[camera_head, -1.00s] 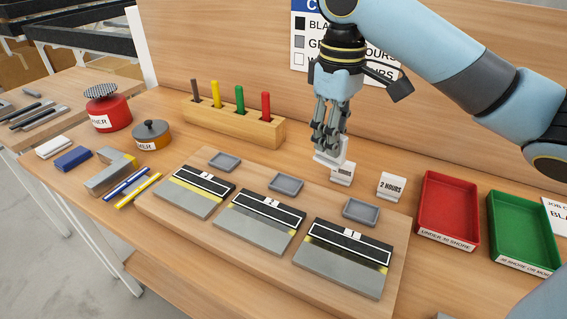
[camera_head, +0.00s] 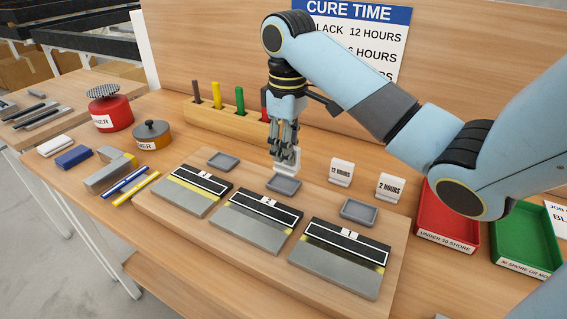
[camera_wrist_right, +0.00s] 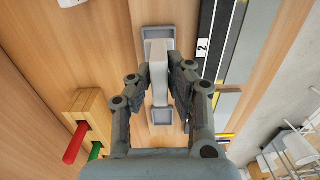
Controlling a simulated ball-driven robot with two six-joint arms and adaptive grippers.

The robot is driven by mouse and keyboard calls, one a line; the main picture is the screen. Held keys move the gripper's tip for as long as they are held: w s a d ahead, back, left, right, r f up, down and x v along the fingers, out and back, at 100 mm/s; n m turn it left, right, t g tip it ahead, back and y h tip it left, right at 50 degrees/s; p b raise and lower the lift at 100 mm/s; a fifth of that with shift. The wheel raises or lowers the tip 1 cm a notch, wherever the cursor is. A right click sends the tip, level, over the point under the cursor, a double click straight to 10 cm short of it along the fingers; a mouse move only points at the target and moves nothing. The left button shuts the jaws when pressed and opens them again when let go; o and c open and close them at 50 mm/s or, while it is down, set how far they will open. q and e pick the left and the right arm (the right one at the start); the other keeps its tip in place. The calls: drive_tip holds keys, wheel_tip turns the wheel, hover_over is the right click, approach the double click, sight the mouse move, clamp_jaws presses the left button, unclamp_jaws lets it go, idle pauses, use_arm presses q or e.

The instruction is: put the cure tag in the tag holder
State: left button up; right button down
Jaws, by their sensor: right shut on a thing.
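My right gripper (camera_head: 286,154) is shut on a white cure tag (camera_head: 288,168). It holds the tag at the back edge of the middle grey tag holder (camera_head: 284,185); I cannot tell whether they touch. In the right wrist view the tag (camera_wrist_right: 158,62) sits between the fingers (camera_wrist_right: 160,78), with the holder's rim (camera_wrist_right: 148,33) behind it. The tag's writing is not visible. The left holder (camera_head: 223,161) and right holder (camera_head: 359,209) are empty. Two white tags, "12 HOURS" (camera_head: 341,172) and "2 HOURS" (camera_head: 390,187), stand on the table. My left gripper is not in view.
Three glazed panels (camera_head: 257,222) lie on the wooden board in front of the holders. A pen rack (camera_head: 207,123) stands behind. Red (camera_head: 445,244) and green (camera_head: 528,235) trays are at the right. A cure time sign (camera_head: 358,35) hangs on the back wall.

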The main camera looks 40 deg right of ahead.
sight(284, 165)
drive_tip(key=shift+w+a+f, duration=0.1)
drive_tip(key=shift+w+f, duration=0.15)
drive_tip(key=shift+w, duration=0.1)
drive_tip(key=shift+f, duration=2.05)
drive_tip(key=c, duration=1.3)
unclamp_jaws()
drive_tip(key=shift+f, duration=0.1)
drive_tip(key=shift+o, duration=0.2)
